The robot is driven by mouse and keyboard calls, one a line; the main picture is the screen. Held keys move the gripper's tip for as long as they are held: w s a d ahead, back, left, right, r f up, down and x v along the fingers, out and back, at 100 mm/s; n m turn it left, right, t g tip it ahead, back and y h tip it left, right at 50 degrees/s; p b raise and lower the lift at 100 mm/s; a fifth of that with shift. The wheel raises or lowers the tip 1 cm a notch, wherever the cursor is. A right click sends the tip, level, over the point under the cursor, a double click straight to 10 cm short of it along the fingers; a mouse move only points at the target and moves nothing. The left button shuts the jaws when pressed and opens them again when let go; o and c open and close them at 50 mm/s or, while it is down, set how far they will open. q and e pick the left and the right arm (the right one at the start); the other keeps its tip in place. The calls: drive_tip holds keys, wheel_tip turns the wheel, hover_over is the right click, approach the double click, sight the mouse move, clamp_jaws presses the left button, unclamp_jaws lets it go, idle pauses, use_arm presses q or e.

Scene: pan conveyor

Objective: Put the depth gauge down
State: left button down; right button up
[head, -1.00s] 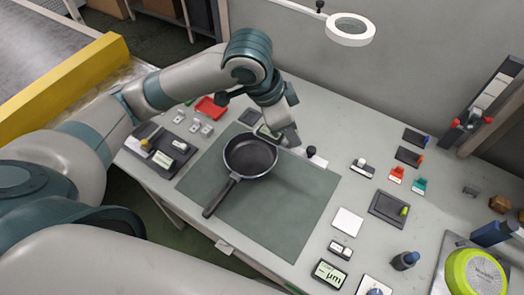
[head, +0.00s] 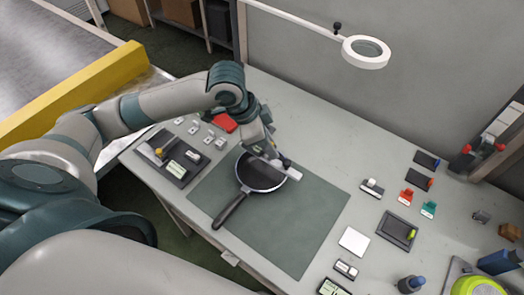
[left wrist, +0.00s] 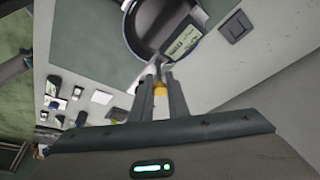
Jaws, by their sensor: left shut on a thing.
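My left gripper (head: 268,149) is over the far side of the black pan (head: 247,185), shut on the depth gauge (head: 293,173). The gauge shows as a pale bar with a dark knob, reaching over the pan's right rim. In the left wrist view my fingers (left wrist: 163,80) close around it, with a yellow part between them. I cannot tell whether the gauge touches the pan. My right gripper is not in view.
The pan lies on a grey-green mat (head: 300,225), handle toward the front left. A dark square pad (left wrist: 236,27) lies beside it in the wrist view. A dark tray with instruments (head: 145,162) stands left. A magnifier ring (head: 366,52) hangs above. The mat's right part is clear.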

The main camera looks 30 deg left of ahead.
sight(261, 151)
use_arm(q)
drive_tip(key=shift+w+a+f, duration=0.1)
drive_tip(key=shift+a+f, duration=0.3)
drive_tip(key=shift+a, duration=0.25)
drive_tip(key=shift+w+a+f, duration=0.1)
drive_tip(key=shift+a+f, duration=0.25)
drive_tip(key=shift+a, duration=0.25)
drive_tip(key=shift+f+p, duration=0.85)
drive_tip(key=shift+f, duration=1.15)
drive_tip(key=shift+f, duration=0.1)
drive_tip(key=c, duration=1.7)
unclamp_jaws()
